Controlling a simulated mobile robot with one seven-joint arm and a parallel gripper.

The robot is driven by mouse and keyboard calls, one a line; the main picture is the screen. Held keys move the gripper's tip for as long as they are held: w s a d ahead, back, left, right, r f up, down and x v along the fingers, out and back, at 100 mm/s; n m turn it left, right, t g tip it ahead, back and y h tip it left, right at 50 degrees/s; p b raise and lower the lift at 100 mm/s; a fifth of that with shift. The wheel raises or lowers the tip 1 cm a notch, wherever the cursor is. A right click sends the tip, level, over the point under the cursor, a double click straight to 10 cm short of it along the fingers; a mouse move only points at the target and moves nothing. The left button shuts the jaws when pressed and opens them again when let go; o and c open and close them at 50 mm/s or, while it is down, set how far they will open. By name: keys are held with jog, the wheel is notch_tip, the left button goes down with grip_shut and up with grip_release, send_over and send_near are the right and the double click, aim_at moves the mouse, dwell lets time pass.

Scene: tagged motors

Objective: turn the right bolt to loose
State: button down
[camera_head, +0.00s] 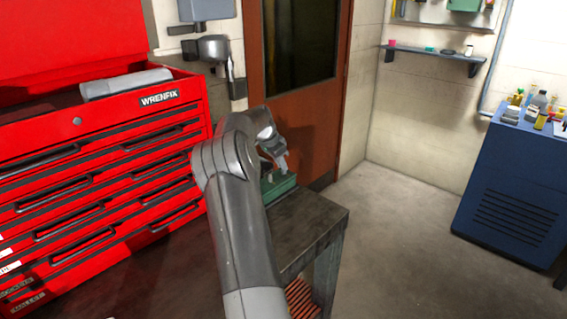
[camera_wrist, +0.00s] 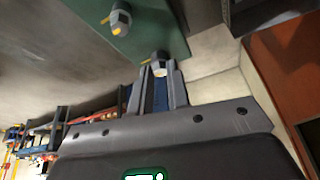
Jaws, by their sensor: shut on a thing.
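A green motor casing (camera_head: 282,186) sits on the dark workbench, partly hidden behind my arm in the head view. Its green face (camera_wrist: 158,20) fills the top of the wrist view. Two grey bolts with yellow marks stick out of it. One bolt (camera_wrist: 120,22) is free at the upper left of the wrist view. The other bolt (camera_wrist: 158,65), on the right there, is between my fingertips. My gripper (camera_head: 277,160) is above the green casing in the head view. In the wrist view my gripper (camera_wrist: 160,75) is shut on that right-hand bolt, whose sides the fingers partly hide.
The dark bench top (camera_head: 305,222) is bare near its right end. A red tool chest (camera_head: 85,195) stands close on the left, and an orange door (camera_head: 300,125) is behind. A blue cabinet (camera_head: 515,190) stands far right, with open floor between.

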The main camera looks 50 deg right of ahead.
jog(key=shift+s+d+f+n+t, duration=0.1)
jog(key=shift+s+n+t, duration=0.2)
jog(key=shift+n, duration=0.5)
jog(key=shift+s+d+f+n+t, duration=0.1)
jog(key=shift+s+n+t, duration=0.15)
jog(key=shift+n, duration=0.55)
dwell(0.6)
jog(key=shift+s+r+n+t, duration=0.15)
jog(key=shift+n+t, duration=0.1)
jog(key=shift+n, duration=0.45)
jog(key=shift+s+n+t, duration=0.15)
jog(key=shift+n+t, duration=0.25)
jog(key=shift+n, duration=0.6)
jog(key=shift+s+d+n+t+y, duration=0.1)
jog(key=shift+n+t+y, duration=0.25)
jog(key=shift+n, duration=0.8)
jog(key=shift+s+d+n+t+y, duration=0.15)
jog(key=shift+n+t, duration=0.3)
jog(key=shift+n, duration=0.7)
jog(key=shift+w, duration=0.15)
jog(key=c, duration=1.4)
grip_release()
jog(key=shift+w+a, duration=0.1)
jog(key=shift+a, duration=0.05)
jog(key=shift+w, duration=0.1)
jog(key=shift+r, duration=0.1)
